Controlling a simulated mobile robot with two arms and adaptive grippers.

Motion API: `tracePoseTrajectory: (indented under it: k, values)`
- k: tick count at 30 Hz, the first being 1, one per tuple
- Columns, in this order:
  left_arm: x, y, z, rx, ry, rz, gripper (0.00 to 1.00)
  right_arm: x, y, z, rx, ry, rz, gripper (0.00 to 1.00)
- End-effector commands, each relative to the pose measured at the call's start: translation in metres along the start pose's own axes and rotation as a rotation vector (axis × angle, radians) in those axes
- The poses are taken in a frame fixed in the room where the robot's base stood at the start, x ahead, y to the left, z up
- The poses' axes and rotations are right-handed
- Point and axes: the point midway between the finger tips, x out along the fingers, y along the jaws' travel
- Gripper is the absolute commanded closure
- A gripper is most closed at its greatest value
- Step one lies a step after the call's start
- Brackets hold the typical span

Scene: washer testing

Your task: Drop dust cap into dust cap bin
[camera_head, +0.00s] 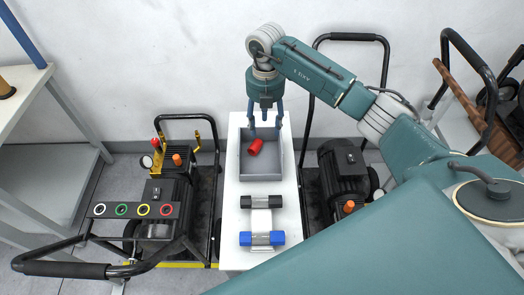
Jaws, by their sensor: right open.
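A red dust cap (256,147) shows tilted within the outline of the grey open bin (261,178) on the narrow white table. I cannot tell if the cap rests on the bin's floor or is still above it. My right gripper (265,127) points down over the back part of the bin, its two fingers spread apart. The cap shows just below the left finger, and the gripper is open and holds nothing. My left gripper is not in view.
Wheeled machines stand on both sides, the left one with a bar of coloured rings (131,209). A wall is behind.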

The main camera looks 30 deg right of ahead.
Motion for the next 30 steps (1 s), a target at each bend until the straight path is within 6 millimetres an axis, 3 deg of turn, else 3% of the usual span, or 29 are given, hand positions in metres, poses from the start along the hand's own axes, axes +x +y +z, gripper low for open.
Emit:
tracePoseTrajectory:
  k: [6,12,18,30]
  values:
    - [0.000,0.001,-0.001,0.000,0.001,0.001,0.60,-0.050,0.001,0.001,-0.001,-0.003,0.004,0.49]
    - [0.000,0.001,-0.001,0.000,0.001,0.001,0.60,-0.082,0.000,0.001,0.000,-0.002,0.002,0.49]
    - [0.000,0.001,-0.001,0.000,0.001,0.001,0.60,-0.094,0.000,0.000,0.000,0.000,0.001,0.49]
    - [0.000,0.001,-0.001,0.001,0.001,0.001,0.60,-0.094,0.000,0.000,0.000,0.000,0.001,0.49]
